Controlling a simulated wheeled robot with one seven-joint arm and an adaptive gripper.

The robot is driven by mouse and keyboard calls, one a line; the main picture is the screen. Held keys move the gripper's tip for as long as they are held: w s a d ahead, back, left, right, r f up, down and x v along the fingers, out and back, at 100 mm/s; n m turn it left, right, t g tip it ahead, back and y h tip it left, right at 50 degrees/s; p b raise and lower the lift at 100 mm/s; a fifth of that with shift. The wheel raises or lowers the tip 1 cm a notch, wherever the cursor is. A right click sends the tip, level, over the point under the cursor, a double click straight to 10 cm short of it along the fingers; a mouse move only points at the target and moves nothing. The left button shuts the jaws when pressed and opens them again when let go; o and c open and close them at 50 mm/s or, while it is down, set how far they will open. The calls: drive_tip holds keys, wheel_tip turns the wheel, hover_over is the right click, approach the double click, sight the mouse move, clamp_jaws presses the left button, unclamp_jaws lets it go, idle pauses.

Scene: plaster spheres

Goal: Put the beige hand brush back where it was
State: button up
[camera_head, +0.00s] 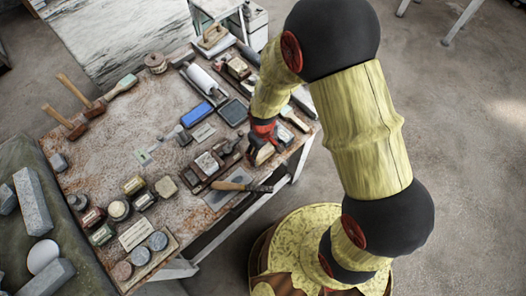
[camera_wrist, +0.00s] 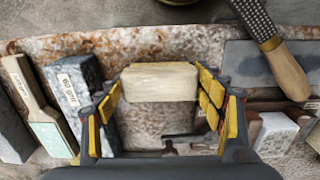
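The beige hand brush (camera_wrist: 160,82) shows in the wrist view as a pale, wood-like block between the fingertips of my gripper (camera_wrist: 160,88). The fingers meet its two short ends, with no clear gap on either side. Any bristles are hidden. In the head view my gripper (camera_head: 262,140) is at the right edge of the worktable (camera_head: 105,165), pointing down. The brush shows there as a small pale block (camera_head: 264,155) under it. I cannot tell whether it touches the tabletop.
A wooden-handled rasp (camera_wrist: 285,68) and a grey marked stone block (camera_wrist: 75,85) flank the gripper. A flat-handled brush (camera_wrist: 40,110) lies farther left. A tray of small blocks (camera_head: 207,172) is left of my gripper. Bare tabletop shows around the table's middle.

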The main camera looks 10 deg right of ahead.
drive_tip(key=o, duration=0.5)
drive_tip(key=shift+c, duration=0.2)
drive_tip(key=shift+r, duration=0.15)
wheel_tip(320, 180, up, 12)
drive_tip(key=p, duration=0.2)
wheel_tip(320, 180, up, 10)
drive_tip(key=m+t, duration=0.2)
hover_over(263, 152)
drive_tip(key=d, duration=0.3)
drive_tip(key=s+d+r+m+t, duration=0.1)
drive_tip(key=s+d+r, duration=0.3)
drive_tip(key=r, duration=0.5)
drive_tip(key=s+d+r+m+t, duration=0.2)
drive_tip(key=s+d+r, duration=0.3)
drive_tip(key=s+r, duration=0.3)
drive_tip(key=shift+r+m+t, duration=0.3)
drive_tip(key=shift+r+m, duration=0.35)
drive_tip(key=shift+m, duration=0.25)
